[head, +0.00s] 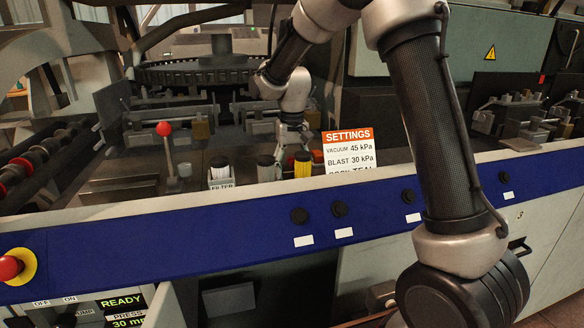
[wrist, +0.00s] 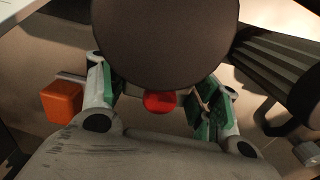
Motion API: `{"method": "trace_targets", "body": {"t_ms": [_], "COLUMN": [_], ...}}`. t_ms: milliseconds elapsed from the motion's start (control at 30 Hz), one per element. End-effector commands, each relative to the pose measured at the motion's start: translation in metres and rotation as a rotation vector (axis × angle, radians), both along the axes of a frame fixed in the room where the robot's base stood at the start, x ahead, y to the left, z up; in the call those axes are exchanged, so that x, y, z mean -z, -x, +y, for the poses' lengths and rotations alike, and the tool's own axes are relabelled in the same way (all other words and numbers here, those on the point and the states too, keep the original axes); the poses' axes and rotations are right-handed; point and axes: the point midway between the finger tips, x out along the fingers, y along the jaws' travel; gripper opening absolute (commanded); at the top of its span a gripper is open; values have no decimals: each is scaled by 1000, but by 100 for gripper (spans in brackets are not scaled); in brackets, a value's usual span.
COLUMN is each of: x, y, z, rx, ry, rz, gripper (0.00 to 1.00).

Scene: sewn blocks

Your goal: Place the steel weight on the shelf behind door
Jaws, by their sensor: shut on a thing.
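My gripper (head: 283,150) is over the machine's deck in the head view, beside the yellow ribbed cylinder and behind the settings card. In the wrist view its green-padded fingers (wrist: 158,90) stand on either side of a wide dark round thing (wrist: 165,40), which appears to be the steel weight. My gripper is shut on it. The dark round face hides much of what lies beyond. In the head view I cannot make the weight out. A dark recess (head: 285,290) shows under the blue front panel; I cannot tell whether the shelf is in it. A panel with a black handle (head: 520,246) is at lower right.
The settings card (head: 348,153), yellow ribbed cylinder (head: 303,165) and white filter holder (head: 220,178) stand along the deck edge. A red-knobbed lever (head: 164,130) rises to the left. The wrist view shows an orange block (wrist: 62,101) and a red thing (wrist: 160,103) near the fingers.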

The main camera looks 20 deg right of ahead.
Motion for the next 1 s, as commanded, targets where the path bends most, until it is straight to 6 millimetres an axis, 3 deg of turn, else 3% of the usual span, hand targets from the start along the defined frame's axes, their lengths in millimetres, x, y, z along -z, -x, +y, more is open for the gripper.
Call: {"method": "trace_targets", "body": {"t_ms": [267, 300, 400, 800, 1000], "x": [0, 2, 1, -2, -32], "y": [-1, 0, 0, -1, -1], "z": [0, 0, 0, 0, 0], "rx": [0, 0, 0, 0, 0], "ry": [-1, -1, -1, -1, -2], "rz": [-3, -2, -2, -3, -7], "gripper": [13, 64, 82, 84, 84]}}
